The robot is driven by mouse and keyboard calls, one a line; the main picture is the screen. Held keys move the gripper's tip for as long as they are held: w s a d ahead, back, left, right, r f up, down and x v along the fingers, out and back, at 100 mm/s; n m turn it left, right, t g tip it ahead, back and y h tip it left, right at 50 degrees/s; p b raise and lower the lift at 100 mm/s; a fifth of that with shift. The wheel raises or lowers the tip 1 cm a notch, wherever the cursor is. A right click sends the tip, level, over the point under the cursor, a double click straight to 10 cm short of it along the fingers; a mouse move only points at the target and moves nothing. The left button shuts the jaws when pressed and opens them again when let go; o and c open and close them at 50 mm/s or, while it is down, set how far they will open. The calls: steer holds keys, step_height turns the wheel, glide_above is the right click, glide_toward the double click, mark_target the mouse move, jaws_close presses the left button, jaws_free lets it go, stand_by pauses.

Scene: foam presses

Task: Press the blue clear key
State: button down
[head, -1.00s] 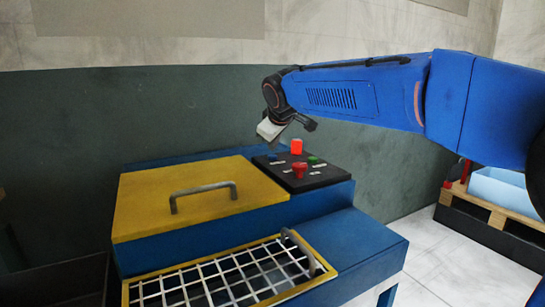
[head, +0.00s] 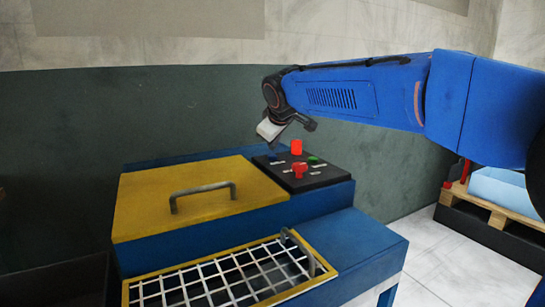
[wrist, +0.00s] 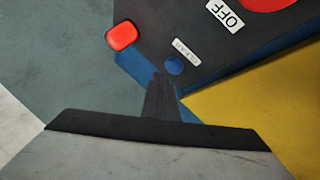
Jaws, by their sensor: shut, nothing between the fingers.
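The blue clear key (head: 273,157) is a small round button at the back left of the black control panel (head: 325,177). In the wrist view the blue key (wrist: 173,65) sits beside a white label that seems to read CLEAR (wrist: 187,52). My gripper (head: 277,144) is shut and empty, hanging just above the key at the back of the panel. In the wrist view my gripper's dark fingertips (wrist: 160,82) end just short of the key, and the key is uncovered. I cannot tell the exact height of the gap.
A lit red lamp (head: 297,147) stands at the panel's back edge. A red mushroom button (head: 299,170) and a green key (head: 313,160) are nearby. A yellow lid (head: 150,199) with a grey handle (head: 203,190) lies to the left. A white wire grid (head: 225,280) is in front.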

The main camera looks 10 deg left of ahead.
mark_target(273, 157)
steer(key=shift+f, duration=0.95)
stand_by(1.0)
steer(key=shift+r, duration=0.9)
steer(key=shift+r, duration=2.55)
